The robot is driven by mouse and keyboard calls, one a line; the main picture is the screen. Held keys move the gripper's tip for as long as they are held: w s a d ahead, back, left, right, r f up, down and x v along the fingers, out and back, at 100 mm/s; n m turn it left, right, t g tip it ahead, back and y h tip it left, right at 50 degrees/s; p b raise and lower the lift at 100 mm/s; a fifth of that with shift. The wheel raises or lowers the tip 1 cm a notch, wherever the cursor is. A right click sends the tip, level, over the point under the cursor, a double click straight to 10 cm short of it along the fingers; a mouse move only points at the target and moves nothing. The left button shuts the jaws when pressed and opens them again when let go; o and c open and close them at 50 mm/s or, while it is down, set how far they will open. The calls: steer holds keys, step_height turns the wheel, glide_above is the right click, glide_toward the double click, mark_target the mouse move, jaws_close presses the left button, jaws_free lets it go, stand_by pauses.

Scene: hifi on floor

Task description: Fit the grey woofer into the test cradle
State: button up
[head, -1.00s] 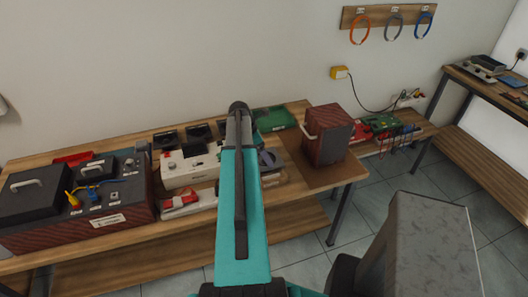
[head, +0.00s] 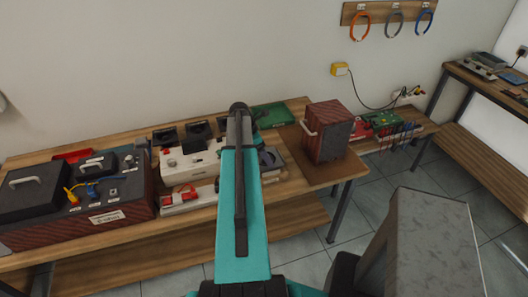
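I cannot make out which item is the grey woofer. Several dark square units (head: 198,131) stand in a row at the back of the bench, behind a white box (head: 190,163) with knobs. A dark grey piece (head: 271,158) lies just right of my teal arm, partly hidden by it; I cannot tell whether it is the woofer or the test cradle. My teal arm link reaches up the middle of the view and covers part of the bench. My gripper does not show.
A dark red cabinet (head: 325,131) stands at the bench's right end, near a green tray (head: 272,115). A large console (head: 115,215) with grey-black tops fills the left. A green circuit board (head: 382,119) lies on a lower bench. Tiled floor (head: 350,225) is open at right.

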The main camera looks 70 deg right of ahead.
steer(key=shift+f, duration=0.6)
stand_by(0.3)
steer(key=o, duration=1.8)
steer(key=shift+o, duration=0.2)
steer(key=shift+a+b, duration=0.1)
steer(key=shift+b, duration=0.2)
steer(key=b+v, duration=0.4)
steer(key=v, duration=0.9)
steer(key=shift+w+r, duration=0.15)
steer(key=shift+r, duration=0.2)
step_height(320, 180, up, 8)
steer(key=p, duration=0.6)
